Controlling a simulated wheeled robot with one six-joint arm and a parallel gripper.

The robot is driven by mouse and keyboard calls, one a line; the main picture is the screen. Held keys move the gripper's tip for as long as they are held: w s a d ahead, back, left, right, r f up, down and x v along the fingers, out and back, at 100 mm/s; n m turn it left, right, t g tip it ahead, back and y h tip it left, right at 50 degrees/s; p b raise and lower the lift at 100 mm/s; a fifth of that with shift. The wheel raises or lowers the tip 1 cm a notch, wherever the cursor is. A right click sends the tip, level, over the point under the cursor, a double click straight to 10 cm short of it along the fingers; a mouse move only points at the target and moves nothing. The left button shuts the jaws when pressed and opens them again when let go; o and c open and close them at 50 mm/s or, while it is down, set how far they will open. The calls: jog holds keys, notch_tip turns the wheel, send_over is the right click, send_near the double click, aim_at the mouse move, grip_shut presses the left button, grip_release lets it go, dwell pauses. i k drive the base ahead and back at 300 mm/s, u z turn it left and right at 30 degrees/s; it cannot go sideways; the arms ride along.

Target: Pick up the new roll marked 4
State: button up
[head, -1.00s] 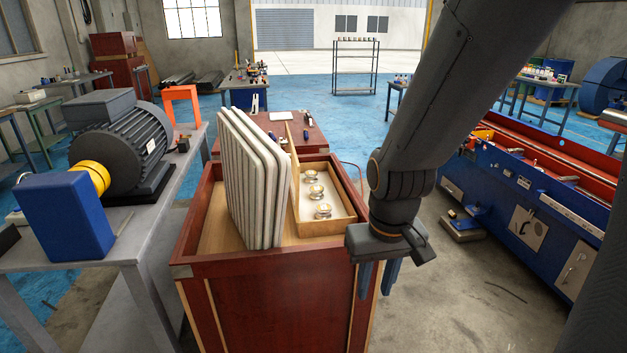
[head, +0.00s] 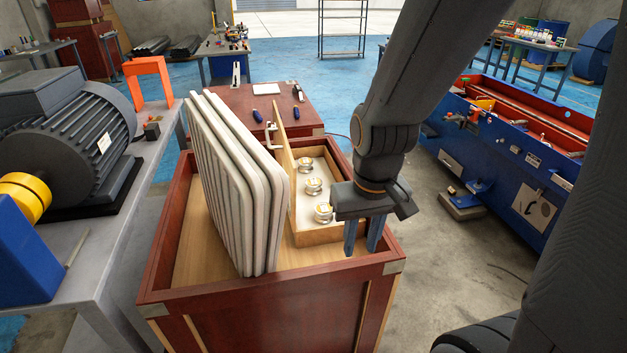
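Several small metallic rolls stand in a light wooden tray inside the red crate. Three show: a near roll (head: 323,213), a middle roll (head: 313,187) and a far roll (head: 305,167). Their markings are too small to read, so I cannot tell which is marked 4. The tray (head: 318,237) has a raised wooden lid or panel (head: 284,150) on its left side. My gripper (head: 363,240) points down with its two fingers apart and nothing between them. It appears just right of and nearer than the near roll, over the crate's right side. It touches no roll.
The red crate (head: 270,292) has raised walls. Tall grey-white panels (head: 235,185) stand upright in it, left of the tray. A grey bench with a motor (head: 75,140) is at left. A blue machine (head: 500,165) stands at right. Concrete floor lies between crate and machine.

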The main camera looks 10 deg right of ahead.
aim_at(314, 184)
jog(key=k, duration=0.5)
jog(key=z, duration=1.55)
jog(key=i, duration=2.55)
jog(key=u, duration=3.05)
